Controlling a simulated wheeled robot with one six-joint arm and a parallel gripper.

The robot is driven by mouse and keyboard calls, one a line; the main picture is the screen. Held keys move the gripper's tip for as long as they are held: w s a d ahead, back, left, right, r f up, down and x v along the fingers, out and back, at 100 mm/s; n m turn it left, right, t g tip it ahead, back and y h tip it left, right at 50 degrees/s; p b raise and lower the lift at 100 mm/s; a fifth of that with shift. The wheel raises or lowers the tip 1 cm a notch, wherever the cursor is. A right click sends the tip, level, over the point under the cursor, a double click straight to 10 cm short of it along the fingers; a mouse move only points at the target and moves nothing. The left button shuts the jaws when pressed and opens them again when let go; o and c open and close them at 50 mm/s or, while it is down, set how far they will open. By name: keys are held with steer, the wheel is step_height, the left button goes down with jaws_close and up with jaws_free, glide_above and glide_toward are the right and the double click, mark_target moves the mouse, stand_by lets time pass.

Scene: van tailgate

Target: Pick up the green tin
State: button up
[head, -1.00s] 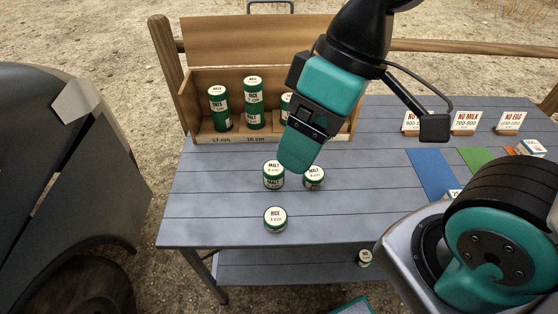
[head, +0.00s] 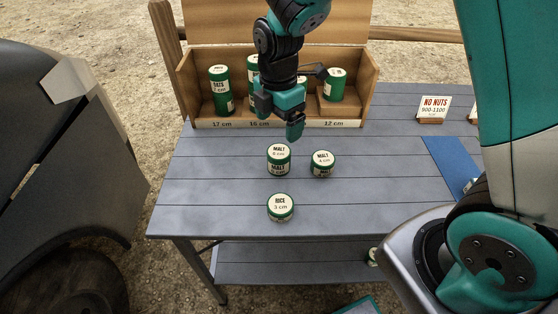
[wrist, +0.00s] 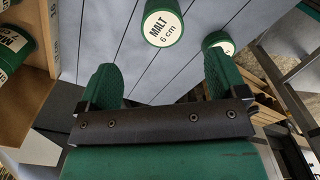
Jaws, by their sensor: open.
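Several green tins with white labels are in view, so which one is meant cannot be told. A malt tin (head: 279,160) stands upright on the grey table, and its label reads 6 cm in the wrist view (wrist: 163,25). A shorter malt tin (head: 323,164) stands to its right, and a tin also shows right of it in the wrist view (wrist: 219,42). A low rice tin (head: 280,208) marked 3 cm stands nearer the front edge. My gripper (head: 281,118) is open and empty, above and behind the 6 cm malt tin, apart from it. Its fingers spread in the wrist view (wrist: 162,82).
A wooden box (head: 370,92) at the back holds taller green tins (head: 220,90), with one at its right (head: 335,85). A "NO NUTS" card (head: 433,108) and a blue strip (head: 452,165) lie right. The table's front left (head: 200,210) is clear.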

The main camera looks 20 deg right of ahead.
mark_target(279, 160)
steer(key=f, duration=1.2)
steer(key=shift+s+f, duration=0.1)
steer(key=shift+s, duration=0.1)
steer(key=c, duration=1)
steer(key=shift+c, duration=0.3)
